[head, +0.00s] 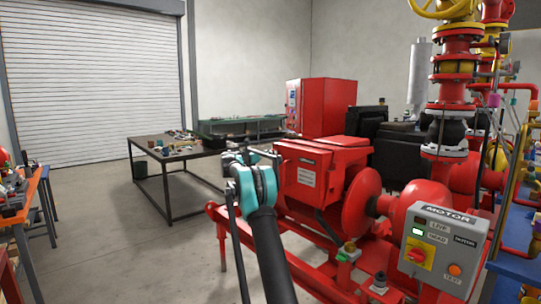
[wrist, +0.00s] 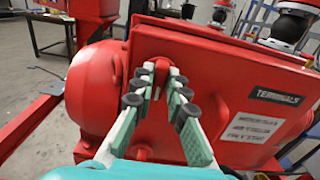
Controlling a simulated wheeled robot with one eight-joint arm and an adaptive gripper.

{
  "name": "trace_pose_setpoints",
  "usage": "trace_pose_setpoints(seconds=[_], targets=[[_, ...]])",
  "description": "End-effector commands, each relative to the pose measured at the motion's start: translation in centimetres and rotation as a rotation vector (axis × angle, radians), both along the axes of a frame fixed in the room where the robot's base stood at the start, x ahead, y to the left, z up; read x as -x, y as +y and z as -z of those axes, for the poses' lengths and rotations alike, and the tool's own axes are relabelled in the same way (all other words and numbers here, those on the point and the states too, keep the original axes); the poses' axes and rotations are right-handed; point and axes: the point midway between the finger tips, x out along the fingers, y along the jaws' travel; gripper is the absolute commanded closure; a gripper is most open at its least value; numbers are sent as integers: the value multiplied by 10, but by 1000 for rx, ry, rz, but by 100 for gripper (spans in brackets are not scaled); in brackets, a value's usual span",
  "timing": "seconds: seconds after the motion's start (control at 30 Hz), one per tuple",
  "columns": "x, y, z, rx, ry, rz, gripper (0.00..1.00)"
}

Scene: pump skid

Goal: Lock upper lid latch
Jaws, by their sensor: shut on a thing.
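The red terminal box (head: 303,183) has its lid shut and carries a black TERMINALS label; it fills much of the wrist view (wrist: 215,75). The upper lid latch (wrist: 142,72) is a small red part at the box's upper left edge in the wrist view. My gripper (wrist: 160,70) has its fingertips closed around this latch, which they partly hide. A second, lower latch (wrist: 143,152) shows between the finger bases. In the head view my gripper (head: 250,156) is at the box's left side, and the latch is hidden there.
A red motor body (wrist: 92,90) lies close to the left of my fingers. The motor control box (head: 445,245) stands at the front right. A dark workbench (head: 180,155) with small parts stands behind. The floor (head: 130,240) at left is clear.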

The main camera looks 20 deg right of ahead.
Motion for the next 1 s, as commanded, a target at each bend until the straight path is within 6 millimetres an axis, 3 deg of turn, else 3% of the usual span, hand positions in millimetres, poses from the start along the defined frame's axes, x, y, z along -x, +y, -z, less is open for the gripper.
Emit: trace_pose_setpoints(seconds=[0.37, 1.0], targets=[[1, 0, 0, -60, -164, 0, 100], [3, -1, 2, -264, -727, 0, 100]])
